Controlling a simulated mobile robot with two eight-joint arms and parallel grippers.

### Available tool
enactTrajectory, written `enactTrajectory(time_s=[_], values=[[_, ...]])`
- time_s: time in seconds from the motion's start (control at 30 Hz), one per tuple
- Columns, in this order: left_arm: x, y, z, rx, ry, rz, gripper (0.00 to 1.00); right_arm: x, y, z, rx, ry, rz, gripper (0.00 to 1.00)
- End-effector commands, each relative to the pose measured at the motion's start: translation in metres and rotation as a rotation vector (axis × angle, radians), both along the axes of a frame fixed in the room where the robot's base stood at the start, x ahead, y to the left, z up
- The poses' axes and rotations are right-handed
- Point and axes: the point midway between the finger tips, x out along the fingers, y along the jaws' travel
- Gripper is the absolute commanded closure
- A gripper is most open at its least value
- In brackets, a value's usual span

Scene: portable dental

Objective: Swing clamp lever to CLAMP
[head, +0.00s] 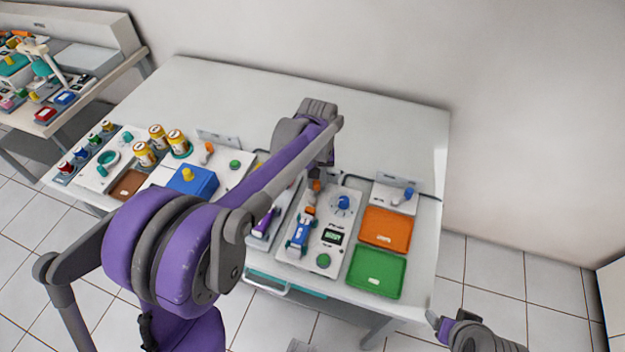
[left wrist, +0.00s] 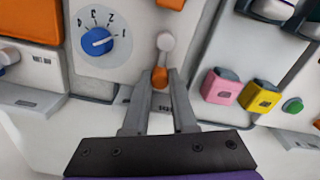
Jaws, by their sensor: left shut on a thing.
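The clamp lever (left wrist: 159,77) has an orange end and a pale round pivot on a white panel. In the left wrist view my left gripper (left wrist: 160,88) has its fingertips on both sides of the orange end, shut on it. The lever's end points toward the gripper and the panel's back edge. In the head view the orange end (head: 316,186) shows small beside my left gripper (head: 318,178), whose fingers are partly hidden by my arm. Lettering near the fingers is too small and covered to read. My right gripper (head: 438,321) is at the lower right, away from the table's devices.
A blue numbered dial (left wrist: 97,41) sits beside the lever. The panel also carries a blue part (head: 300,232), a small display (head: 333,238) and a green button (head: 323,260). An orange tray (head: 385,227) and a green tray (head: 377,272) lie to the right. The table's back is clear.

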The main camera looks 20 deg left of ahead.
Motion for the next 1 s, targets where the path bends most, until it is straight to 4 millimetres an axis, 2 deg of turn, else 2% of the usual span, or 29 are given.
enactTrajectory(time_s=[0.5,0.7,1.0], values=[[-0.001,-0.018,0.0,0.0,0.0,-0.452,1.0,0.0,0.0,-0.003,0.0,0.001,0.0,0.28],[-0.003,-0.023,0.0,0.0,-0.001,-0.566,1.0,-0.001,0.0,-0.004,0.0,0.001,0.0,0.28],[-0.004,-0.025,0.0,0.0,-0.001,-0.648,1.0,-0.001,0.0,-0.004,0.0,0.001,0.0,0.28]])
